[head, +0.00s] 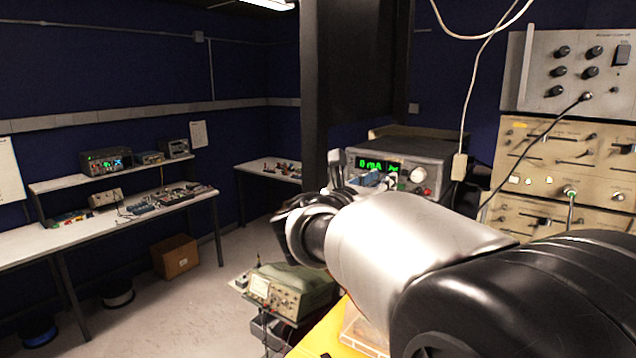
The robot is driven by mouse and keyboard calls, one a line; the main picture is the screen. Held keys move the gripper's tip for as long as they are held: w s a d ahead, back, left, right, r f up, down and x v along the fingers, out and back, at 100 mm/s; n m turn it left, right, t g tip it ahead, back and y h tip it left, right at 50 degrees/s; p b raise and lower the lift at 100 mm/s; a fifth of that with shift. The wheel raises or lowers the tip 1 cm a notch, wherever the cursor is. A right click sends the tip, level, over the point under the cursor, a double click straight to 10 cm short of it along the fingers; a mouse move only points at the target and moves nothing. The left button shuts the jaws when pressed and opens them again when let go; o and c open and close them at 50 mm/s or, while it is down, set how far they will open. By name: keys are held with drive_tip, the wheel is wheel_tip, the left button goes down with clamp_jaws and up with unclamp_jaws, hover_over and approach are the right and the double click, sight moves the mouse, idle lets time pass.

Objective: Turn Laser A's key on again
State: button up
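A grey bench instrument (440,165) with a green lit display (378,163) stands just beyond my arm. The display seems to read 0 mA, but it is small. A round knob (418,174) and a small red part (427,191) show at the right of its front panel. My arm's silver link and dark wrist cover the lower left of that panel. I cannot make out a key or a Laser A label. My arm reaches left to the wrist in front of the instrument. The gripper's fingers cannot be made out clearly, so their opening and any contact are hidden.
A rack of beige and grey modules (520,150) with cables stands close on the right. A dark column rises behind my wrist. A green-grey oscilloscope (285,290) sits low beside a yellow surface (325,342).

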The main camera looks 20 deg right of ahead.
drive_tip(key=shift+c, duration=0.6)
clamp_jaws()
drive_tip(key=shift+f+m+b, duration=0.1)
drive_tip(key=shift+m+b, duration=0.2)
drive_tip(key=shift+b, duration=0.15)
drive_tip(key=m+b, duration=1.7)
drive_tip(key=b, duration=0.2)
drive_tip(key=shift+s, duration=0.1)
drive_tip(key=shift+m, duration=0.3)
